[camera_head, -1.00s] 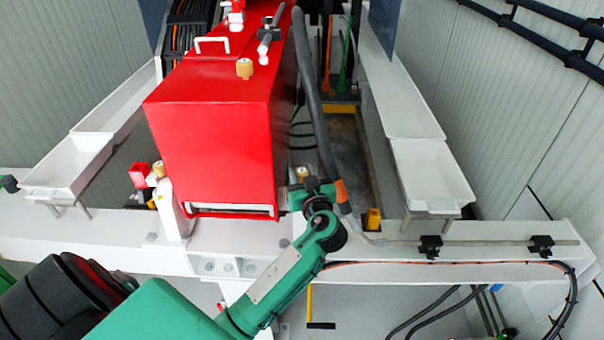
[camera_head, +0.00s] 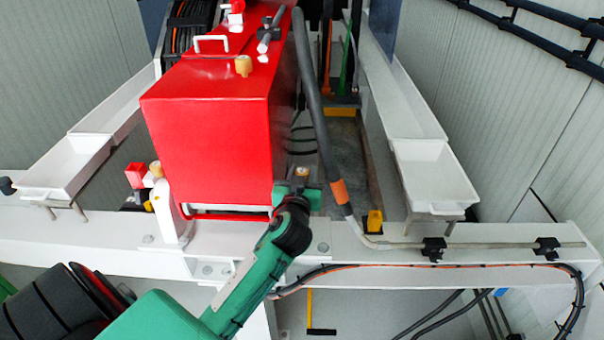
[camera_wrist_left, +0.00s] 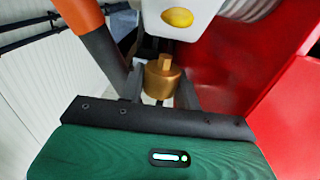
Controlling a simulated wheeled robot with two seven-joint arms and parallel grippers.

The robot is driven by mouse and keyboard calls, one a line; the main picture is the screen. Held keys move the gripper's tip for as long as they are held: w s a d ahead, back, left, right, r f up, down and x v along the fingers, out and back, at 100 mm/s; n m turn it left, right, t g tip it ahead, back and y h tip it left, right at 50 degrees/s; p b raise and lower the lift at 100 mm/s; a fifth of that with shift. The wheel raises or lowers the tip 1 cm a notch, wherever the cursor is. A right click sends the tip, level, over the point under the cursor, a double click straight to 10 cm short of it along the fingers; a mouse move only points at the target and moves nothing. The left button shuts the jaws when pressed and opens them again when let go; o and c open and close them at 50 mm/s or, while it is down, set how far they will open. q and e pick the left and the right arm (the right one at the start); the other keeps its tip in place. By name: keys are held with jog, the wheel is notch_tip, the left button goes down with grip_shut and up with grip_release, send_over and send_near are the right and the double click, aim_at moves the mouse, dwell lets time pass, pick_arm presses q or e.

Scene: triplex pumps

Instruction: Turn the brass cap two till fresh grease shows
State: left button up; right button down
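A brass cap (camera_head: 302,171) with a narrower top sits at the right of the red housing's front. It shows large in the left wrist view (camera_wrist_left: 162,78), below a white block (camera_wrist_left: 185,20) with a yellow oval spot (camera_wrist_left: 178,17). My left gripper (camera_head: 300,185) is at this cap. Its dark fingers lie close on both sides with no clear gap, so it looks shut on the cap. Two more brass caps show: one on the red top (camera_head: 243,66) and one at the left of the housing (camera_head: 156,169). I cannot read any numbers. My right gripper is out of view.
The red housing (camera_head: 207,150) stands close left of my gripper. A dark hose with an orange band (camera_head: 340,190) runs just right of it. White trays (camera_head: 435,180) flank both sides. A white beam (camera_head: 100,240) crosses in front.

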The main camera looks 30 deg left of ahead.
pick_arm(q)
jog(key=o, duration=0.4)
jog(key=shift+s+d+f, duration=0.1)
jog(key=shift+s+d, duration=0.1)
jog(key=shift+s, duration=0.1)
jog(key=b+v, duration=0.6)
jog(key=v, duration=0.7)
jog(key=shift+d, duration=0.1)
